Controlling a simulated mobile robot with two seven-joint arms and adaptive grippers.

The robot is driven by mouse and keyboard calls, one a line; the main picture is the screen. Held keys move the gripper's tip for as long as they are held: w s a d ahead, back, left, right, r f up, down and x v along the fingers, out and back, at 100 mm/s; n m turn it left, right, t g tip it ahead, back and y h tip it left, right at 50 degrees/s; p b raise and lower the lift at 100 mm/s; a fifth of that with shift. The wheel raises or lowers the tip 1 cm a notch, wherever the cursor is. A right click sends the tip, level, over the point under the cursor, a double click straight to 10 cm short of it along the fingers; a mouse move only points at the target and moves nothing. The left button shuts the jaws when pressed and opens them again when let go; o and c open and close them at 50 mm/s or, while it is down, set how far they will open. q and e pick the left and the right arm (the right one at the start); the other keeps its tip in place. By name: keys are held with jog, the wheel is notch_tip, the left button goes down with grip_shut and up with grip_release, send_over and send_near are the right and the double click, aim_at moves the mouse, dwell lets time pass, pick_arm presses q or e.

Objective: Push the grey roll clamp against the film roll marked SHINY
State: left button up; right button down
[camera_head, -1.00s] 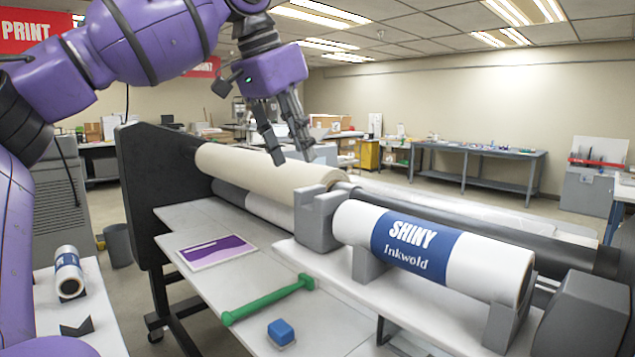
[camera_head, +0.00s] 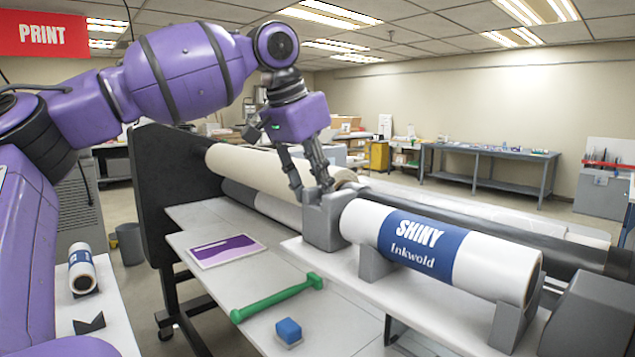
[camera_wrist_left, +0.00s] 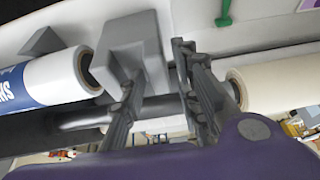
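The film roll marked SHINY (camera_head: 466,262), white with a blue band, rests on grey supports. The grey roll clamp (camera_head: 322,222) stands upright by its left end; I cannot tell whether they touch. In the left wrist view the clamp (camera_wrist_left: 128,48) is a grey block beside the open end of the roll (camera_wrist_left: 55,80). My left gripper (camera_head: 310,190) is at the clamp's upper left side, fingers pointing down and apart, with one fingertip overlapping the clamp's top. In the wrist view its fingers (camera_wrist_left: 155,70) show nothing held. My right gripper is out of view.
A cream roll (camera_head: 262,167) lies behind the clamp. A purple-printed sheet (camera_head: 226,250), a green bar tool (camera_head: 275,299) and a blue block (camera_head: 288,331) lie on the pale shelf in front.

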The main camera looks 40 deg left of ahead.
aim_at(338, 192)
pick_arm(q)
jog(key=c, duration=0.5)
grip_shut()
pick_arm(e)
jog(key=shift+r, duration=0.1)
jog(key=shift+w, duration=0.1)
pick_arm(q)
jog(key=shift+d+r, duration=0.1)
jog(key=d, duration=0.4)
jog(key=shift+s+d, duration=0.2)
jog(key=shift+d, duration=0.2)
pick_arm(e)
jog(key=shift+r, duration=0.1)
